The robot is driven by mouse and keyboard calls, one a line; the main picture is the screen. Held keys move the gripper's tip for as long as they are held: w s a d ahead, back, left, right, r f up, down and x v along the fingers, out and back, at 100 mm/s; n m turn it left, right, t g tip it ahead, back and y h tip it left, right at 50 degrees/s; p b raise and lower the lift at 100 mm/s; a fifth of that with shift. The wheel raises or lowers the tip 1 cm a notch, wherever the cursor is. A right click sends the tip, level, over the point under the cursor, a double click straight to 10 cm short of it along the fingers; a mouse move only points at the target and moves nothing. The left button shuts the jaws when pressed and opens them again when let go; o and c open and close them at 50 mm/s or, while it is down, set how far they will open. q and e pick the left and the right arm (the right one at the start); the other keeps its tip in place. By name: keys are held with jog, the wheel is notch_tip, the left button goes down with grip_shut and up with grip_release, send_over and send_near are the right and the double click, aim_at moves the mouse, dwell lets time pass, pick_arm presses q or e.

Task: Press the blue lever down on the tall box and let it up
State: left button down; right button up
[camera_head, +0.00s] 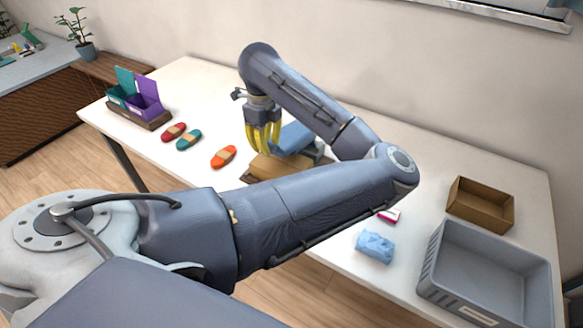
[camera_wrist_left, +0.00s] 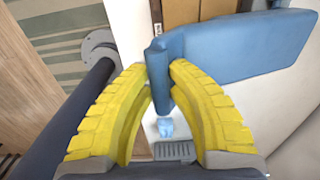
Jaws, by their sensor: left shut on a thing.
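The blue lever (camera_head: 293,138) shows beside my left gripper (camera_head: 264,138) in the head view, above a tan and brown box (camera_head: 280,167). My left arm partly hides that box. In the left wrist view the lever (camera_wrist_left: 240,48) is a broad blue slab with a narrower end that reaches down between the yellow fingertips. My left gripper (camera_wrist_left: 160,75) is shut on this end. A brown part of the box (camera_wrist_left: 183,12) shows behind the lever at the top. My right gripper is in neither view.
Red, teal and orange oval pieces (camera_head: 223,157) lie left of the box. A teal and purple divided holder (camera_head: 150,110) stands at the far left. A blue crumpled item (camera_head: 375,247), a brown open box (camera_head: 481,205) and a grey crate (camera_head: 487,272) are at the right.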

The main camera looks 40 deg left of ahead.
pick_arm(q)
jog(key=shift+s, duration=0.1)
jog(key=shift+s+f, duration=0.35)
jog(key=shift+f, duration=0.35)
jog(key=shift+s+f, duration=0.4)
jog(key=shift+f, duration=0.25)
jog(key=shift+s+f, duration=0.35)
jog(key=shift+f, duration=0.35)
jog(key=shift+d+f, duration=0.1)
jog(key=shift+f, duration=1.3)
